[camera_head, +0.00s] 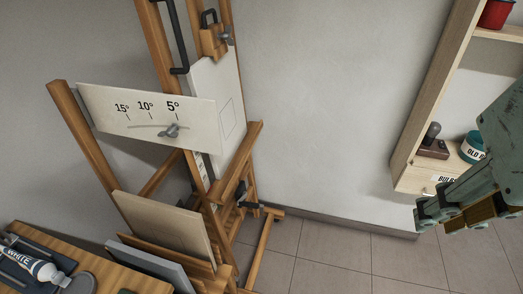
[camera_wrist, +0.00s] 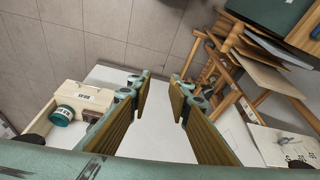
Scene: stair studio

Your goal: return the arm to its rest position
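My gripper (camera_head: 468,212) is at the right edge of the head view, green with tan finger pads, and partly cut off by the frame. It hangs in front of the wooden wall shelf and hides part of it. In the wrist view, my gripper (camera_wrist: 160,88) shows two fingers well apart, with only pale wall between them. It is open and empty, touching nothing that I can see. The rest position itself is not marked in either view.
A wooden easel (camera_head: 90,145) with an angle-marked panel (camera_head: 200,118) stands left. The wall shelf (camera_head: 425,178) holds a teal jar (camera_head: 473,147) and a dark-knobbed block (camera_head: 433,147). A paint tube (camera_head: 38,267) lies lower left. The tiled floor (camera_head: 330,255) between is clear.

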